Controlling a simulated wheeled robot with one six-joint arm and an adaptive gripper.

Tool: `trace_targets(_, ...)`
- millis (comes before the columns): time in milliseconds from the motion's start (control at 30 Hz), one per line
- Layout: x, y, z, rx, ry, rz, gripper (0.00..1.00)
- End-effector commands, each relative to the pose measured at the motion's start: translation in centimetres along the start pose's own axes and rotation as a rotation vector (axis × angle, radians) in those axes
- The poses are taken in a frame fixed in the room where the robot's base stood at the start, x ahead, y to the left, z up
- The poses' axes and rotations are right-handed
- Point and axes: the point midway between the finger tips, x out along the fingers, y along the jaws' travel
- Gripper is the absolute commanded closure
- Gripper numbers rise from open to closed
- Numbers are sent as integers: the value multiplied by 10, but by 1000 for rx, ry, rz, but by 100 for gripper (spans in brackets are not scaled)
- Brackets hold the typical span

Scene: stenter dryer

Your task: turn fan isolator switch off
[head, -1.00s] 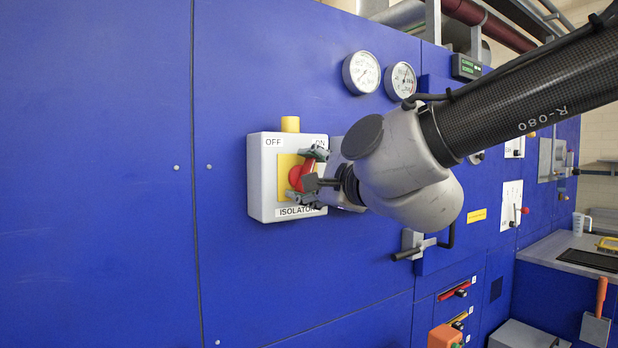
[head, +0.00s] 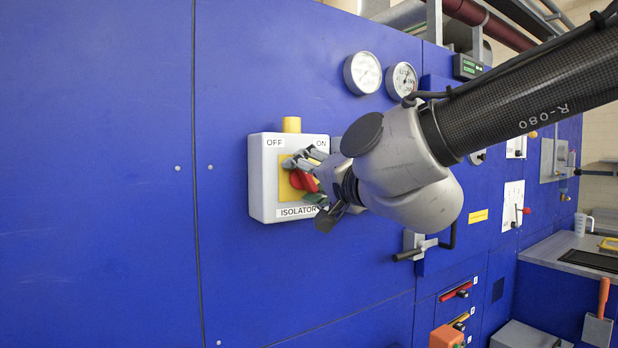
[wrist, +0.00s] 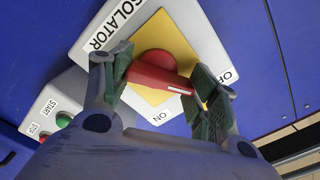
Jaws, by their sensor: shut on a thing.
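The isolator switch is a pale grey box (head: 263,190) on the blue panel, marked OFF at upper left and ON at upper right. Its red rotary knob (head: 299,181) sits on a yellow plate and also shows in the wrist view (wrist: 155,72). My gripper (head: 306,180) is shut on the red knob, with green-padded fingers on either side of it in the wrist view (wrist: 167,88). There, the white line on the knob points between the ON and OFF marks. In the head view the fingers hide part of the knob.
A yellow cylinder (head: 291,125) stands on top of the box. Two round gauges (head: 362,73) are above right. START and STOP buttons (wrist: 63,120) sit beside the isolator in the wrist view. The blue panel left of the box is clear.

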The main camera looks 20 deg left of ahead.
Motion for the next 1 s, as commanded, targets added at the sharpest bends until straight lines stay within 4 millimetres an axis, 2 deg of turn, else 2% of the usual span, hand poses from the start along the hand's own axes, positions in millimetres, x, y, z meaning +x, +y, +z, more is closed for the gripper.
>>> trace_targets(400,0,-5,-3,-195,10,-8,64)
trace_targets(967,0,-6,-3,-225,10,-10,64)
trace_targets(1000,0,-6,-3,-225,10,-10,38)
